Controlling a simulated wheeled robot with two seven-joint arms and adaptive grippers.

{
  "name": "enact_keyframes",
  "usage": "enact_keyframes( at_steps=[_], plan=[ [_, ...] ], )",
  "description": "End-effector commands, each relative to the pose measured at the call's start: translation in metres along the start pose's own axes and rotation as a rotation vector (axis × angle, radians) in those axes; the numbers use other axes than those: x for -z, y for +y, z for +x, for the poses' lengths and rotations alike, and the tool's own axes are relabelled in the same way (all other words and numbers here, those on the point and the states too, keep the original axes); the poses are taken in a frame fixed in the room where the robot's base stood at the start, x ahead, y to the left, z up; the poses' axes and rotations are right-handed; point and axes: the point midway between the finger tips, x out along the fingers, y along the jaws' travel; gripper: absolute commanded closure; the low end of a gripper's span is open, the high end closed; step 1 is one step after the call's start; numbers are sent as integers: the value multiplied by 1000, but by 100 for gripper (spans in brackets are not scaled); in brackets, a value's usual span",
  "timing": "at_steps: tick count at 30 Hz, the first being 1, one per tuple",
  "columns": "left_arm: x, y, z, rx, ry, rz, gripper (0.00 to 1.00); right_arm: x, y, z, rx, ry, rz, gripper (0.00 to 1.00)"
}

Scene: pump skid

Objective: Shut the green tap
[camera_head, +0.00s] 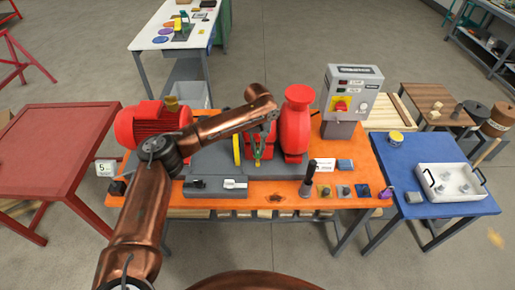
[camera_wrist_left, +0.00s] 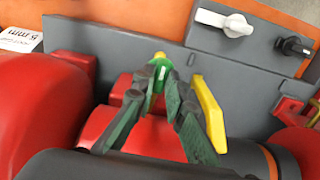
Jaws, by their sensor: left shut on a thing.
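The green tap (camera_wrist_left: 158,74) shows in the left wrist view as a small green piece with a yellow end, by the red pump casing. My left gripper (camera_wrist_left: 160,80) is shut on it, one dark finger on each side. In the head view my left gripper (camera_head: 258,163) reaches down over the middle of the skid, between the red motor (camera_head: 152,122) and the upright red vessel (camera_head: 297,124). The fingers hide much of the tap, and I cannot tell its angle. My right gripper is not in view.
A yellow upright part (camera_wrist_left: 209,113) stands close beside the fingers. A grey box (camera_head: 215,187) with black and white levers lies in front on the orange table (camera_head: 260,202). A grey control box (camera_head: 348,100) stands at right. The blue table (camera_head: 420,180) is beyond it.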

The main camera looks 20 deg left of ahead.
Motion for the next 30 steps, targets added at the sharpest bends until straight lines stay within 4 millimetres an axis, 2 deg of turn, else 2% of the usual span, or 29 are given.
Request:
enact_keyframes(
  at_steps=[8, 15, 30],
  plan=[
    [-2, 0, -5, 0, -4, 126, 100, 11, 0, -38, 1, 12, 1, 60],
    [-2, 0, -6, -1, -5, 327, 100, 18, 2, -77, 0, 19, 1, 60],
    [-1, 1, -3, -2, -1, 803, 100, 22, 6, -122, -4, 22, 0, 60]
  ],
)
